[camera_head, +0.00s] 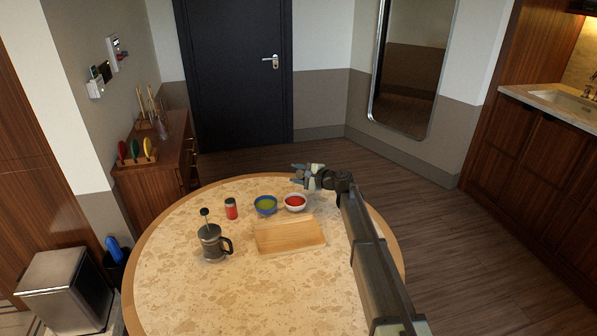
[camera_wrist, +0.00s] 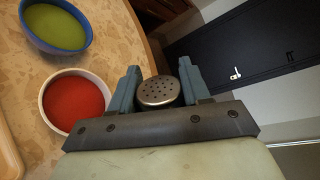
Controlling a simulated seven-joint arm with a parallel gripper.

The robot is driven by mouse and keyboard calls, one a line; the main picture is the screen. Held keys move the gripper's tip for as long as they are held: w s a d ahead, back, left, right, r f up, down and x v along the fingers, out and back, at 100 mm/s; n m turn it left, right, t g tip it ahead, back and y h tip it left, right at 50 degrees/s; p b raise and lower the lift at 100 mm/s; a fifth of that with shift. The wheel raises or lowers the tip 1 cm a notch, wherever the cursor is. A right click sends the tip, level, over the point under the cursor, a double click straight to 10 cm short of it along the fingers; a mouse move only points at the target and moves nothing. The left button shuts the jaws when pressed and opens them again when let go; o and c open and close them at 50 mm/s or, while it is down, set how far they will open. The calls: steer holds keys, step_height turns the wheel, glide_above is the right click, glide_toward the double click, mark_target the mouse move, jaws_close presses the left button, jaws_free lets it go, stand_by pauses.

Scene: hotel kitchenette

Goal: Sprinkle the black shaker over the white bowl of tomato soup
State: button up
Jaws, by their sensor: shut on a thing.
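The white bowl (camera_head: 295,209) of tomato soup (camera_head: 295,201) stands on the round table's far side. It also shows in the wrist view (camera_wrist: 43,101), left of my fingers, with its red soup (camera_wrist: 73,102) level inside. My gripper (camera_head: 297,174) is above and just beyond the white bowl in the head view, near the table's far edge. In the wrist view my gripper (camera_wrist: 160,80) is shut on a shaker, whose round, perforated metal cap (camera_wrist: 158,92) shows between the fingers. The shaker's body is mostly hidden, so its colour is hard to tell.
A blue bowl (camera_head: 265,212) of green soup stands just left of the white bowl. A wooden board (camera_head: 288,236) lies in front of them. A red shaker (camera_head: 231,209) and a French press (camera_head: 212,243) stand further left. The table's front is clear.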

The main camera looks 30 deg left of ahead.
steer(key=f+n, duration=0.1)
steer(key=s+f+n+t, duration=0.1)
steer(key=n, duration=0.1)
steer(key=shift+a+f, duration=0.1)
steer(key=f+n, duration=0.1)
steer(key=f+n+t, duration=0.1)
steer(key=n, duration=0.1)
steer(key=f+n+t, duration=0.1)
steer(key=shift+s+a+n+h, duration=0.15)
steer(key=shift+s+n+h, duration=0.25)
stand_by(0.3)
stand_by(0.8)
steer(key=shift+r, duration=0.1)
steer(key=shift+r, duration=0.5)
steer(key=shift+f, duration=0.6)
